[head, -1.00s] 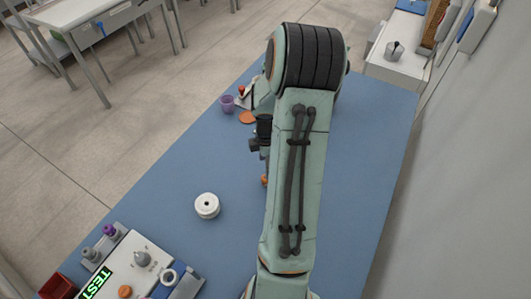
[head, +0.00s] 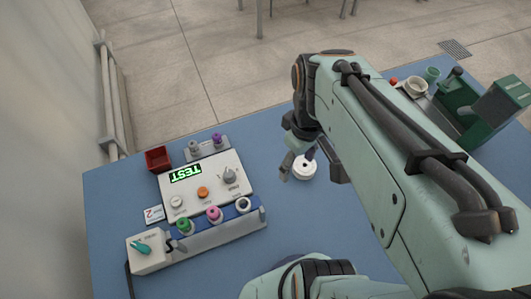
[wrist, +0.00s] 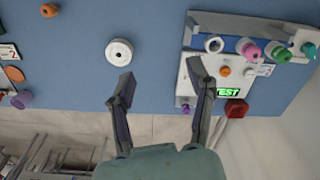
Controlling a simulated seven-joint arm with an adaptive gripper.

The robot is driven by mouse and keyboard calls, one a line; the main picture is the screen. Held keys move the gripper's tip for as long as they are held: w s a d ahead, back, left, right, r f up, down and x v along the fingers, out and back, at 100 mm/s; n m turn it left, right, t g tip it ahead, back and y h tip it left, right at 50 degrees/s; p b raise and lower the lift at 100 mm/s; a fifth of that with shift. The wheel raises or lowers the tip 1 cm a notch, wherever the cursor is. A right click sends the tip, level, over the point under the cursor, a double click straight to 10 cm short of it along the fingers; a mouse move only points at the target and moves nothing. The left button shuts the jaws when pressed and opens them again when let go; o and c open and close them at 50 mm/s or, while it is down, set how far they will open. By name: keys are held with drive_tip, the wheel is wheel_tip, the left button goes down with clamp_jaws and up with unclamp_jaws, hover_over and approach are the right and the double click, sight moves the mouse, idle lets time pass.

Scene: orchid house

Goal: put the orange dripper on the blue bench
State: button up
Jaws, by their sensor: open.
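The blue bench (head: 290,222) lies under my arm and also fills the upper wrist view (wrist: 155,20). A small orange piece (wrist: 49,10) sits on it at the upper left of the wrist view, away from my gripper; it may be the orange dripper, but I cannot tell for sure. A flat orange disc (wrist: 14,74) lies at the left edge. An orange round part (head: 203,192) is on the test panel, also in the wrist view (wrist: 225,71). My gripper (wrist: 160,78) is open with nothing between its fingers. It shows beside the white spool in the head view (head: 298,160).
The white spool (head: 305,170) stands close to my gripper. The test panel (head: 178,198) and a rack with green, pink and white-ringed pieces (head: 225,232) take up the left. A red bin (head: 158,160) is behind. Green equipment (head: 490,110) stands at right.

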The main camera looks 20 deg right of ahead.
drive_tip(key=s+a+r+m, duration=0.1)
drive_tip(key=s+a+m, duration=0.1)
drive_tip(key=s+a, duration=0.4)
drive_tip(key=shift+s+a+m+y, duration=0.3)
drive_tip(key=shift+s+a, duration=0.05)
drive_tip(key=shift+a, duration=0.4)
drive_tip(key=shift+o, duration=0.2)
